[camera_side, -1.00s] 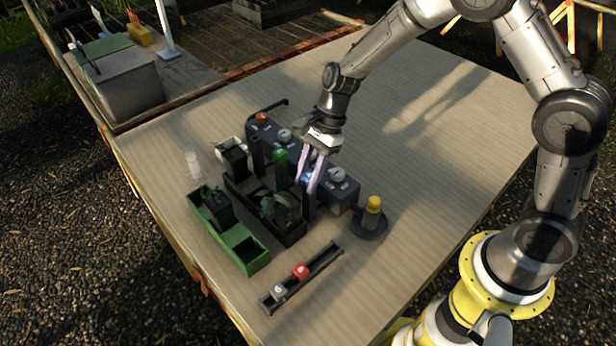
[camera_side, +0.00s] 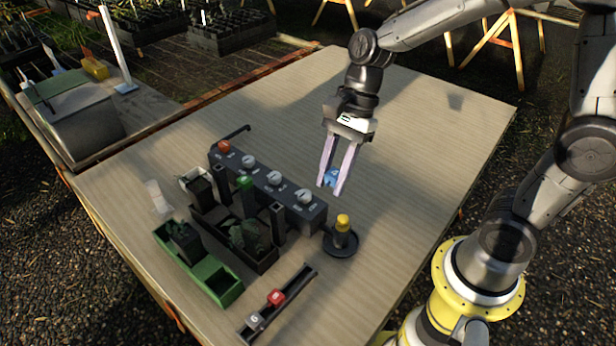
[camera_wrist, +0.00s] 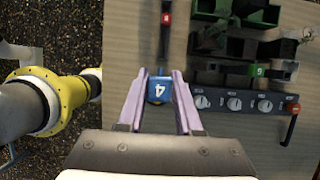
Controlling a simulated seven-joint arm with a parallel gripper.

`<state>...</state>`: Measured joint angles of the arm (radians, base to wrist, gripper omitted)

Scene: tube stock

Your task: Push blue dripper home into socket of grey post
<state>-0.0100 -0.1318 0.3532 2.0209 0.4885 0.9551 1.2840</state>
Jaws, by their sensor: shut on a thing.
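The blue dripper (camera_side: 332,177) is a small blue block between the fingertips of my gripper (camera_side: 331,187) in the side view. In the wrist view the dripper (camera_wrist: 157,90) shows a white 4 on its face, and my fingers are shut on it. My gripper holds it to the right of the dark control box, apart from the posts. Dark upright posts, one at the near right (camera_side: 277,222) and one farther back (camera_side: 222,184), stand around the black tray; another has a green cap (camera_side: 244,183).
The control box (camera_side: 270,187) with white dials lies between my gripper and the posts. A yellow-capped piece stands on a dark saucer (camera_side: 340,244). A rail with red (camera_side: 276,297) and grey blocks lies in front. A green tray (camera_side: 213,287) is at left.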

